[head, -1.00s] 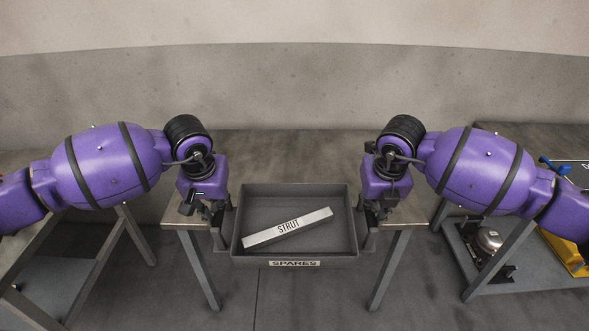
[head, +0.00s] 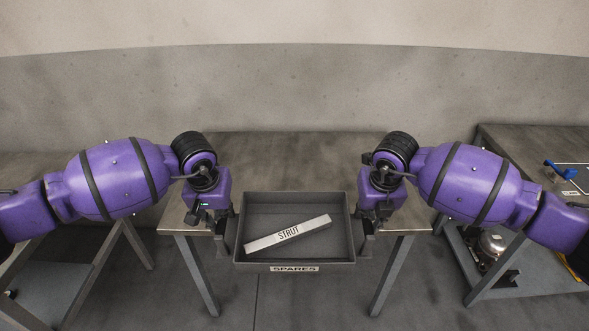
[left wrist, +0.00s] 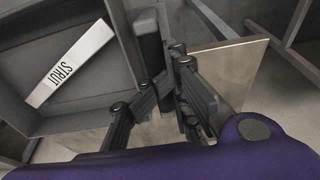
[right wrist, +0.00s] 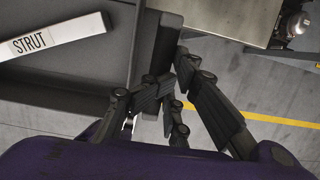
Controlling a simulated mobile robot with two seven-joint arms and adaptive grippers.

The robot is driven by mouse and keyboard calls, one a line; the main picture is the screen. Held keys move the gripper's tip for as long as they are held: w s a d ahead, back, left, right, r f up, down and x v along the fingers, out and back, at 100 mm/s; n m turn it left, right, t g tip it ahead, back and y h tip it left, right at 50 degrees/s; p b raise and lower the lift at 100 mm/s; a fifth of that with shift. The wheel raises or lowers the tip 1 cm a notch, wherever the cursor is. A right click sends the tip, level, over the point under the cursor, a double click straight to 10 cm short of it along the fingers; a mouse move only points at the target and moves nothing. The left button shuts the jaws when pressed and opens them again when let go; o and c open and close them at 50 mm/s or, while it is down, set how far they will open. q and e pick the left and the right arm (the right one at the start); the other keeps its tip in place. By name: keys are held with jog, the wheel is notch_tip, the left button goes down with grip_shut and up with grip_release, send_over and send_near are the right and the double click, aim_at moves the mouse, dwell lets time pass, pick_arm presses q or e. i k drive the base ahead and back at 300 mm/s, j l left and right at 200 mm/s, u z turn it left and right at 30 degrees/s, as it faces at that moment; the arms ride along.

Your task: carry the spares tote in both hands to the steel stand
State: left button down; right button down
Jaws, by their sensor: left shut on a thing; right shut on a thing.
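The spares tote (head: 343,264) is a dark grey open tray with a SPARES label on its front wall, and it looks about level. A pale strut (head: 288,234) lies slantwise inside it. My left gripper (head: 228,225) is shut on the tote's left side and my right gripper (head: 369,228) on its right side. Both wrist views show the fingers at the tote's side walls, left (left wrist: 168,75) and right (right wrist: 168,78). The steel stand (head: 285,157) is straight ahead. The tote overlaps its front edge in the head view; I cannot tell the height between them.
The visible stand top is bare. Another table (head: 75,168) stands at the left. A bench (head: 510,150) at the right has a blue item (head: 562,172) on top and a compressor (head: 491,243) on its lower shelf. A wall (head: 290,90) closes the back.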

aim_at(294, 187)
jog(key=i, duration=0.9)
